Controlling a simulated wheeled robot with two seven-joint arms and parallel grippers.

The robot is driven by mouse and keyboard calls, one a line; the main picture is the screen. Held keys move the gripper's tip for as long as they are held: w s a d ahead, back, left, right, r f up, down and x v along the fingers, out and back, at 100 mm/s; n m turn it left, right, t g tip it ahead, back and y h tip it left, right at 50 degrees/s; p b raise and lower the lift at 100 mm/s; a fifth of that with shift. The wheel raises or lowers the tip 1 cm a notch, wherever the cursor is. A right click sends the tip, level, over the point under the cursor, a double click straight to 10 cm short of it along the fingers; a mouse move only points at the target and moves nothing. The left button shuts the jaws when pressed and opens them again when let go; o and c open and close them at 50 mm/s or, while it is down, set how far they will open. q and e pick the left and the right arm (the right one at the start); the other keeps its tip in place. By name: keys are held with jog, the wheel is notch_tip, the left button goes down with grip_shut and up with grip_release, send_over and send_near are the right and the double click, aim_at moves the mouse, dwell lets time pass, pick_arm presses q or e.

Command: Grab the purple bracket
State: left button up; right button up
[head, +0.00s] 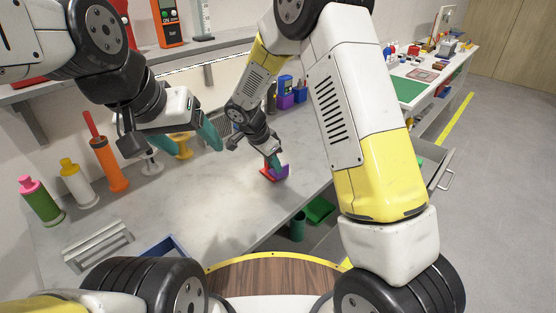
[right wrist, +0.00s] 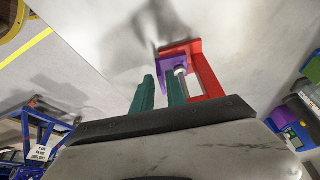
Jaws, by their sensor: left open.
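The purple bracket (head: 281,171) is on the bench beside a red part (head: 268,176), close to the front edge. In the right wrist view the purple bracket (right wrist: 176,54) touches or sits against the upright red part (right wrist: 205,72), with a pale metal pin (right wrist: 181,76) beside it. My right gripper (right wrist: 161,88) has its two green fingers apart at the bracket, and one finger overlaps it. Whether they clamp it I cannot tell. In the head view my right gripper (head: 274,160) partly hides the bracket. My left gripper (head: 212,138) is open and empty above the bench, far left of the bracket.
Green, white and orange spools or bottles (head: 108,163) stand along the bench's left. A blue tray (head: 163,247) is at the front left. Blue and purple bins (head: 286,95) stand at the back. A green container (head: 319,210) lies below the front edge. The middle bench is clear.

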aim_at(285, 172)
jog(key=shift+x, duration=1.25)
grip_shut()
jog(key=shift+r, duration=0.1)
